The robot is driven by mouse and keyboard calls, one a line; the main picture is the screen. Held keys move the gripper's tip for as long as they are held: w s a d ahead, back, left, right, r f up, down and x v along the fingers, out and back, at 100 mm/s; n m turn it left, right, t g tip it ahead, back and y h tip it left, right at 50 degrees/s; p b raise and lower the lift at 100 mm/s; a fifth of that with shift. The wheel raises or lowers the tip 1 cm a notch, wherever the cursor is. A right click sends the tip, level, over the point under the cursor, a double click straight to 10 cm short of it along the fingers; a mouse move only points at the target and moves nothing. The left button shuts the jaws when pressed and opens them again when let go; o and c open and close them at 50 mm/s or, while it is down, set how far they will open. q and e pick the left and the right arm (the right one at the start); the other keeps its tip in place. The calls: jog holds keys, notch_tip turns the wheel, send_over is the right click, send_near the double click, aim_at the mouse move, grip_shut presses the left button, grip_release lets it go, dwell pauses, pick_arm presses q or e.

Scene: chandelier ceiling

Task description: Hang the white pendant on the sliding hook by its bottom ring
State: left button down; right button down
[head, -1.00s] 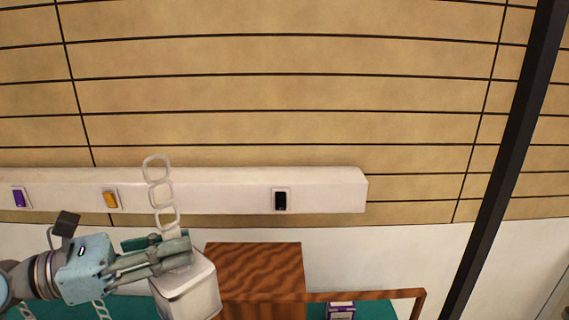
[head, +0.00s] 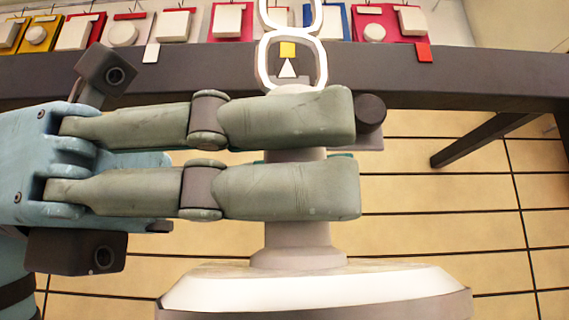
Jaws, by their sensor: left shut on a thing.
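The white pendant fills the lower middle of the head view, with a wide pale body (head: 315,292) and a narrower stem (head: 297,236) rising from it. My left gripper (head: 345,155) comes in from the left and is shut on the stem, its two fingers crossing in front of it. A white ring (head: 265,60) stands upright at the stem's top, just above the fingers. A second ring (head: 262,12) links above it and is cut off by the top edge. I cannot make out the sliding hook. My right gripper is not in view.
A dark beam (head: 210,72) crosses behind the rings. A yellow square (head: 288,49) and white triangle (head: 288,69) show through the lower ring; a white tag (head: 151,53) and red tag (head: 424,52) sit either side. Several coloured panels (head: 232,20) line the top. A dark bar (head: 490,140) slants at right.

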pick_arm(q)
jog(key=shift+w+d+r+p, duration=0.1)
jog(key=shift+w+p, duration=0.35)
jog(key=shift+w, duration=0.95)
jog(key=w+p, duration=0.1)
jog(key=w, duration=0.2)
jog(key=shift+w, duration=0.15)
jog(key=shift+w+f+p, duration=0.1)
jog(key=shift+f+p, duration=0.1)
jog(key=shift+p, duration=0.1)
jog(key=shift+w, duration=0.1)
jog(key=shift+w, duration=0.15)
jog(key=shift+w+p, duration=0.1)
jog(key=shift+p, duration=0.25)
